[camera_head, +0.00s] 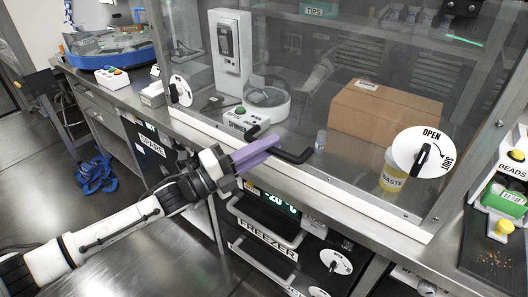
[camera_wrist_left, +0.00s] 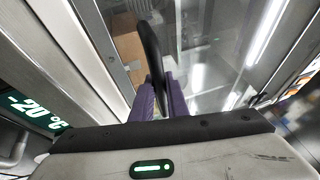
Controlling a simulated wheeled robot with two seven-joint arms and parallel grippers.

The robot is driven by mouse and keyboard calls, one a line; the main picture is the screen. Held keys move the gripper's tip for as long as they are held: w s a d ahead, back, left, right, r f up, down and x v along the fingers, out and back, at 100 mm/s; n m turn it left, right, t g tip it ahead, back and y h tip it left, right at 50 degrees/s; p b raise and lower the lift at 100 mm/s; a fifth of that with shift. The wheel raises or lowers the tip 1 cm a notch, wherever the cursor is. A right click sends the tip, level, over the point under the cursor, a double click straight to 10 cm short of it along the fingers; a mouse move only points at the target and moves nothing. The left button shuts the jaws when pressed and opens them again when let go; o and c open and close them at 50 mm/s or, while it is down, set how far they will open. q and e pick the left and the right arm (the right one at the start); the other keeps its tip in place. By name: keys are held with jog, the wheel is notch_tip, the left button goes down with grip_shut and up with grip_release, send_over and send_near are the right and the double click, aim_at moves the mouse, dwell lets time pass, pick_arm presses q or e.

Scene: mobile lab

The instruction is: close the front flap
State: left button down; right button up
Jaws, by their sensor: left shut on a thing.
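The front flap (camera_head: 340,120) is a large clear panel across the front of the cabinet, with a pale strip (camera_head: 325,195) along its bottom. A black bar handle (camera_head: 298,156) sticks out at the strip's middle. My left gripper (camera_head: 262,146), with purple fingers, reaches it from the left and is shut on it. In the left wrist view the dark curved handle (camera_wrist_left: 152,55) rises from between the purple fingers (camera_wrist_left: 162,98). The fingers hide part of the handle. I cannot tell whether a gap is left under the flap. My right gripper is not in view.
Round white dials with black knobs sit at the left (camera_head: 180,90) and right (camera_head: 423,152); the right one reads OPEN and SHUT. Behind the panel are a cardboard box (camera_head: 385,115), a spinner (camera_head: 267,103) and a yellow waste pot (camera_head: 393,178). A freezer drawer (camera_head: 265,235) is below.

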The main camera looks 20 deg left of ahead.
pick_arm(q)
jog(key=c, duration=2)
grip_release()
jog(key=shift+w+r, duration=0.1)
jog(key=shift+w, duration=0.15)
jog(key=shift+o, duration=1.4)
jog(key=shift+w+d, duration=0.1)
jog(key=shift+w, duration=0.05)
jog(key=v, duration=1)
jog(key=shift+s+b, duration=0.2)
jog(key=shift+b, duration=0.2)
jog(key=s+d+f+n+y, duration=0.2)
jog(key=s+f+n+y, duration=0.15)
jog(key=f+n, duration=0.4)
jog(key=s+d+f+n+y, duration=0.3)
jog(key=f+n+y, duration=0.1)
jog(key=f+n, duration=0.35)
jog(key=s+d+f+n+g+y+p, duration=0.1)
jog(key=s+f+n+g+y, duration=0.2)
jog(key=s+f+n+g, duration=0.3)
jog(key=s+f+n, duration=0.4)
jog(key=s+f, duration=0.3)
jog(key=s, duration=0.2)
jog(key=shift+s+f+y, duration=0.25)
jog(key=shift+y, duration=0.1)
